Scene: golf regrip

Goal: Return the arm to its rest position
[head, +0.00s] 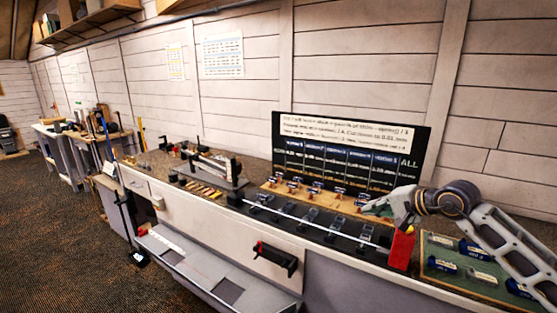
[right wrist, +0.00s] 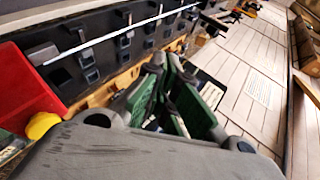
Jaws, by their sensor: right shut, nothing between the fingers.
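My right arm reaches in from the right in the head view. Its gripper (head: 372,207) is shut and empty, above the bench near the right end of the wooden strip (head: 330,203). In the right wrist view the gripper (right wrist: 172,92) shows its green-padded fingers, with nothing held between them. A long white shaft (head: 310,223) lies along the black rack (head: 275,228) in front of the gripper; it also shows in the right wrist view (right wrist: 118,33). The gripper is apart from the shaft. My left gripper is in neither view.
A red block (head: 402,248) stands at the rack's right end, close below my right arm. A green tray (head: 432,264) with several small parts lies under the arm. A black display board (head: 350,150) stands behind the gripper. A clamp device (head: 215,167) stands farther left.

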